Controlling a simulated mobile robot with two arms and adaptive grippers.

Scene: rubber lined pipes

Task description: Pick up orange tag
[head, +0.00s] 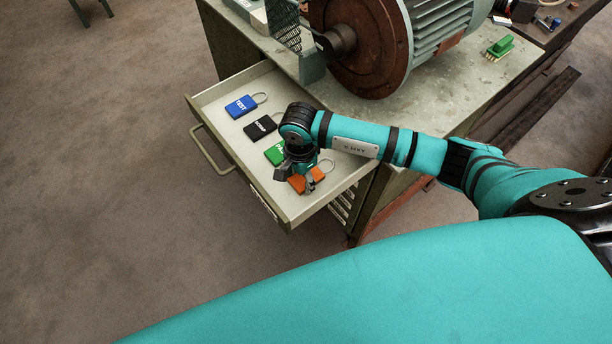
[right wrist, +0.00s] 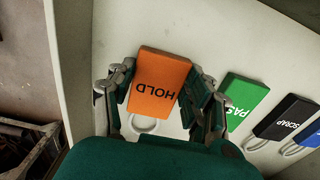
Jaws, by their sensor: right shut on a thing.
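The orange tag (right wrist: 160,75), marked HOLD, lies in the open drawer, with its pale ring (right wrist: 148,124) towards my wrist. In the head view the orange tag (head: 301,182) is partly hidden by my right gripper (head: 297,178). In the right wrist view the fingers of my right gripper (right wrist: 160,98) stand on both sides of the tag and are shut on it. I cannot tell whether the tag is lifted off the drawer floor. My left gripper is not in view.
A green tag (head: 275,154), a black tag (head: 261,127) and a blue tag (head: 240,106) lie in a row beside it in the drawer (head: 212,97). The drawer walls are close around. A motor (head: 365,40) and a green brush (head: 499,47) stand on the bench above.

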